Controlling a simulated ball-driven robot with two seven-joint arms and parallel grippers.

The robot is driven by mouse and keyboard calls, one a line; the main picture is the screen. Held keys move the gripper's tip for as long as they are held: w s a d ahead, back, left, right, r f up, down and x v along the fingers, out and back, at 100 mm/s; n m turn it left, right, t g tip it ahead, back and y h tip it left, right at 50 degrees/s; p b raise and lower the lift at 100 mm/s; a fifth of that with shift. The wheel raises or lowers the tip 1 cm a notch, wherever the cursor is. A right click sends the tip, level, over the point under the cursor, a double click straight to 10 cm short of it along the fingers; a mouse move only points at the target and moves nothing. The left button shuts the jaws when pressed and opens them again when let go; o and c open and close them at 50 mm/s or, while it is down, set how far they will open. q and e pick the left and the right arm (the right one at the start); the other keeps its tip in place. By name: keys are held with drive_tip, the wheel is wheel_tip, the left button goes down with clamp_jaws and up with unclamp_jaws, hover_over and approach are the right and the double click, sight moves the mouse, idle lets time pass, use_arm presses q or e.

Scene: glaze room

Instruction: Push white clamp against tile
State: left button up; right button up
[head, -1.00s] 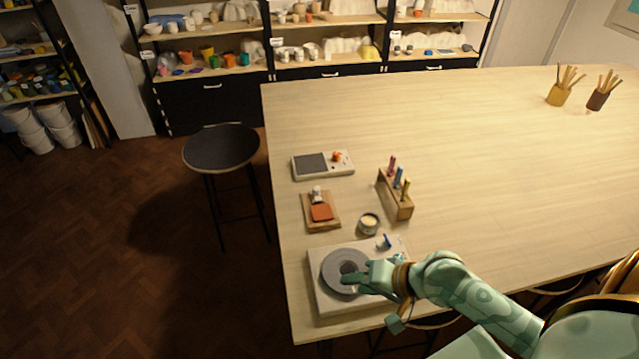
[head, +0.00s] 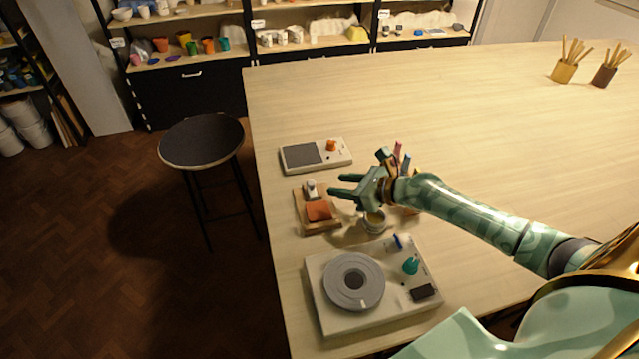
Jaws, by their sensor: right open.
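The white clamp (head: 311,188) sits at the far end of a small wooden board (head: 301,205). The orange-red tile (head: 319,211) lies on the same board, on the near side of the clamp. I cannot tell whether clamp and tile touch. My right gripper (head: 333,187) is open and empty, with its fingers pointing left, just right of the board and close to the clamp and tile. My left gripper is not in view.
A wheel device with a grey disc (head: 370,283) stands nearest me. A small round pot (head: 374,222) and a pen holder are partly hidden by my right arm. A flat device with an orange knob (head: 331,146) lies behind the board. The table's left edge is close.

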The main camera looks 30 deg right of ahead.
sight(313, 184)
drive_tip(key=b+x, duration=0.1)
drive_tip(key=x, duration=0.6)
drive_tip(key=shift+a+f, duration=0.1)
drive_tip(key=shift+a, duration=0.05)
drive_tip(key=shift+c, duration=0.7)
clamp_jaws()
drive_tip(key=shift+s+a+r+p, duration=0.2)
drive_tip(key=shift+s+p, duration=0.45)
drive_tip(key=shift+p, duration=0.05)
drive_tip(key=shift+s, duration=0.35)
drive_tip(key=shift+f, duration=0.2)
drive_tip(key=shift+o, duration=0.7)
unclamp_jaws()
